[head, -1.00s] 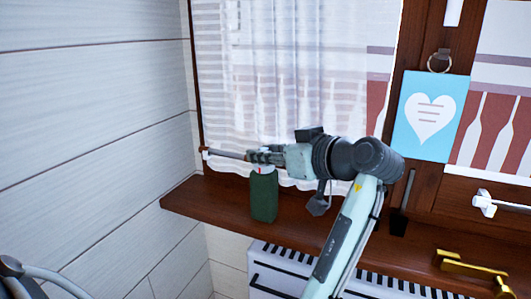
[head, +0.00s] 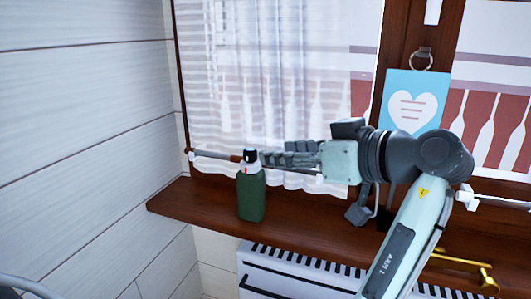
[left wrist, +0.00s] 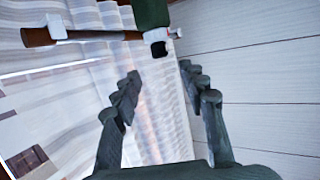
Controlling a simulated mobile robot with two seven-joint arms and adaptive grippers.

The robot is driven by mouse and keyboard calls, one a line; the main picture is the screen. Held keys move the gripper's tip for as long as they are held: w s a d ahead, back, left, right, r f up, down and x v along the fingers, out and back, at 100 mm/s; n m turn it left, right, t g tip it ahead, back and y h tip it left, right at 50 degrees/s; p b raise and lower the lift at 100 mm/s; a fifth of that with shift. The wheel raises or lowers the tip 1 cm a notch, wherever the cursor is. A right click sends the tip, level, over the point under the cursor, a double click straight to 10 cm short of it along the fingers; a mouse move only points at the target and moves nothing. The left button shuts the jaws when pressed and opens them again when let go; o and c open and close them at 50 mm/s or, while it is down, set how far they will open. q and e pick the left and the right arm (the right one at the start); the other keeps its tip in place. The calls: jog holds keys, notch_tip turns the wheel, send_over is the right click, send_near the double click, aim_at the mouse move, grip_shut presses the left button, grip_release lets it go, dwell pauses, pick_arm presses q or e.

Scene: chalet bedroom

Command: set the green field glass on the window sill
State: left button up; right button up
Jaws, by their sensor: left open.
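The green field glass (head: 251,196) stands upright on the brown window sill (head: 180,209), near its left end, in front of the curtain. Its top is pale with a dark cap. In the left wrist view the field glass (left wrist: 151,13) shows at the top edge, partly cut off, its dark cap beyond the fingertips. My left gripper (head: 268,158) is level with the cap and just right of it. In the left wrist view the gripper (left wrist: 160,75) is open, with nothing between its fingers. My right gripper is not in view.
A sheer curtain (head: 290,80) hangs behind the field glass, with a thin rod (head: 217,155) near its lower edge. A plank wall (head: 80,120) closes the left side. A blue heart card (head: 413,88) hangs at right. A white radiator (head: 290,270) is below the sill.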

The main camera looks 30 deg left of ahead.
pick_arm(q)
jog(key=shift+v, duration=1.2)
dwell(1.3)
